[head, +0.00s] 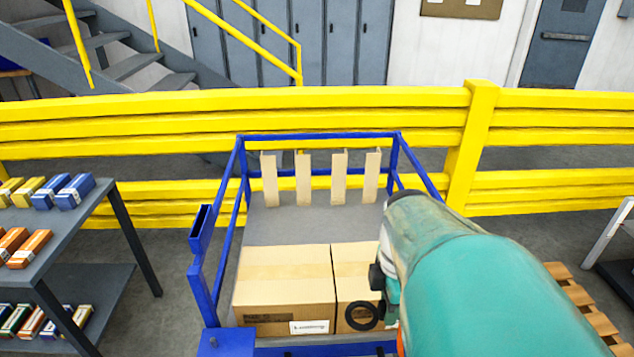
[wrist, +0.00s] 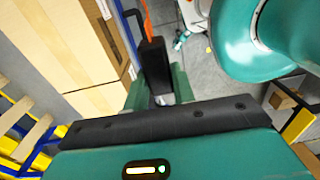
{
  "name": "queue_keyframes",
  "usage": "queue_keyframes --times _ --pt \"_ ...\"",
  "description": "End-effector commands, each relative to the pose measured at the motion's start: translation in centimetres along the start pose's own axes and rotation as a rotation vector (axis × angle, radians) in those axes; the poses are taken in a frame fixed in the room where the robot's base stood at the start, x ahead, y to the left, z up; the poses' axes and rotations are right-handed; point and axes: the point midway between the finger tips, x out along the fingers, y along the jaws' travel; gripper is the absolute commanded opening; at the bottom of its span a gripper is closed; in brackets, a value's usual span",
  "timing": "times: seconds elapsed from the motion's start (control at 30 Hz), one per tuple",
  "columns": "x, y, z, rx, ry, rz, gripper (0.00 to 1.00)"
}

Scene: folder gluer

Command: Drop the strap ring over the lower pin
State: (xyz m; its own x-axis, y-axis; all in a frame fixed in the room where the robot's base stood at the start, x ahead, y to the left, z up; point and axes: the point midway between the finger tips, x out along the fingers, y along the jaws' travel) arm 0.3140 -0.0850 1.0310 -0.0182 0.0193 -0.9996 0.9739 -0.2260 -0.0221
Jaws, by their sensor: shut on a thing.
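The black strap ring (head: 346,318) shows in the head view in front of the cartons, just below and left of my gripper (head: 380,283). My gripper is shut on the ring; the exact contact is not clear. An orange strap (head: 401,343) shows partly beside my arm, and in the wrist view (wrist: 148,20). My arm covers the cart's right side.
The blue cart (head: 318,137) holds two cartons (head: 285,280) and upright wooden slats (head: 339,178). A shelf (head: 135,235) with small boxes stands at left. A yellow barrier (head: 350,105) runs behind. A wooden pallet (head: 588,308) lies at right.

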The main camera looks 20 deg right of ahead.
Motion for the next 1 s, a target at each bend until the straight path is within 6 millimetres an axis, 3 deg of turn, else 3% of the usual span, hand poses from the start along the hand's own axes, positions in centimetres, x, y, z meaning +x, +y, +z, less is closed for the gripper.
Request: queue_keyframes --times 0.03,0.1,0.53,1.0 --pt "-0.7 0.1 -1.2 -0.020 -0.020 0.026 0.00" --pt "-0.6 0.2 -1.9 -0.018 -0.020 0.026 0.00" --pt "-0.5 0.4 -2.8 -0.015 -0.019 0.027 0.00" --pt "0.8 1.6 -9.3 -0.012 -0.015 0.022 0.00"
